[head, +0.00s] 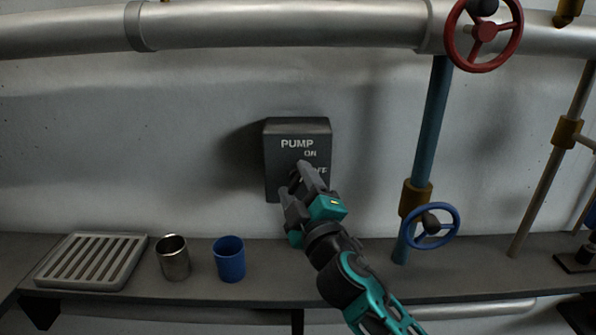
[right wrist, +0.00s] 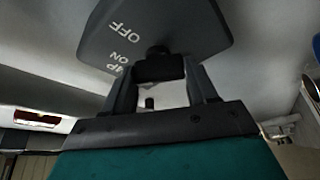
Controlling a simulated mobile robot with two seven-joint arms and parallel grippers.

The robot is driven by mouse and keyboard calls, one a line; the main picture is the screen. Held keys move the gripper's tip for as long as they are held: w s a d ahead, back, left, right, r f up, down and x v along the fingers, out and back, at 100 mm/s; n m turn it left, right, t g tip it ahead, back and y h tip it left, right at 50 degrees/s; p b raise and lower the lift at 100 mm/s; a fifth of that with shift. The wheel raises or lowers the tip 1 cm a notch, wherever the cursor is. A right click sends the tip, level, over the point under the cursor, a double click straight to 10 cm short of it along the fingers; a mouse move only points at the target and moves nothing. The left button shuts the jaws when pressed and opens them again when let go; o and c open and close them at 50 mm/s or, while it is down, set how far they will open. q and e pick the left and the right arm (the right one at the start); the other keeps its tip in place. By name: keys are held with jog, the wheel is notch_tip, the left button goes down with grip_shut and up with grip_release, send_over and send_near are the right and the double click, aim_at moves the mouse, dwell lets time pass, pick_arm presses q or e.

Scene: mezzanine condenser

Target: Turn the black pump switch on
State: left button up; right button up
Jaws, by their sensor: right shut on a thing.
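The dark grey pump switch box (head: 283,129) is fixed to the wall in the head view, with the words PUMP, ON and OFF on its face. It also shows in the right wrist view (right wrist: 188,28). My right gripper (head: 298,178) is at the lower part of the box. In the right wrist view its fingers (right wrist: 162,88) are shut on the black switch (right wrist: 158,67), which sticks out of the box's face. In the head view the gripper hides the switch and part of OFF. Which way the switch points is hard to tell. My left gripper is not in view.
A shelf (head: 300,287) runs below the box. On it are a slotted tray (head: 137,238), a metal cup (head: 174,262) and a blue cup (head: 229,262). A blue pipe (head: 431,130) with a blue handwheel (head: 452,238) stands right; a red handwheel (head: 456,50) is above.

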jog(key=shift+r, duration=0.1)
jog(key=shift+n, duration=0.3)
jog(key=o, duration=1.1)
jog(key=shift+c, duration=0.2)
jog(key=b+v, duration=0.1)
jog(key=v, duration=1.2)
jog(key=shift+d, duration=0.15)
